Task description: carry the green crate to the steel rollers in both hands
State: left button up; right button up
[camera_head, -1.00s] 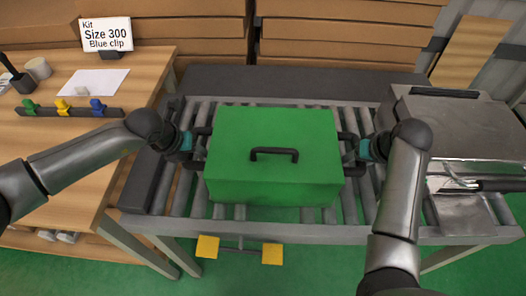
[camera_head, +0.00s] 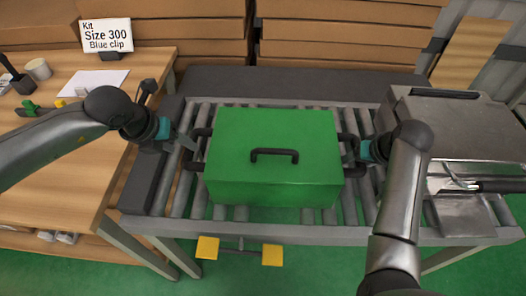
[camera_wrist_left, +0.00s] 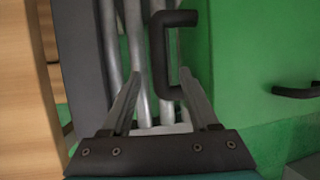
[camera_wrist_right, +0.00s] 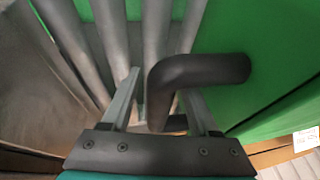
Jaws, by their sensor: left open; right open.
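The green crate (camera_head: 272,145) sits level on the steel rollers (camera_head: 345,200), its lid shut with a black handle on top. A black side handle (camera_wrist_left: 172,55) shows in the left wrist view, and the other side handle (camera_wrist_right: 195,75) in the right wrist view. My left gripper (camera_head: 190,145) is open and just off the left side handle; its fingers (camera_wrist_left: 158,85) are apart, and the right finger lies close to the handle's near end. My right gripper (camera_head: 352,155) is open at the right side handle, which crosses between or over its fingers (camera_wrist_right: 160,85); I cannot tell whether they touch.
A wooden table (camera_head: 65,165) with a kit sign (camera_head: 106,34) and a cup (camera_head: 38,68) stands at the left. A steel machine (camera_head: 460,125) with a black-handled lever stands close at the right. Two yellow pedals (camera_head: 240,250) are below the rollers.

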pick_arm(q)
jog(key=v, duration=0.3)
jog(key=shift+r, duration=0.15)
pick_arm(e)
jog(key=v, duration=1.2)
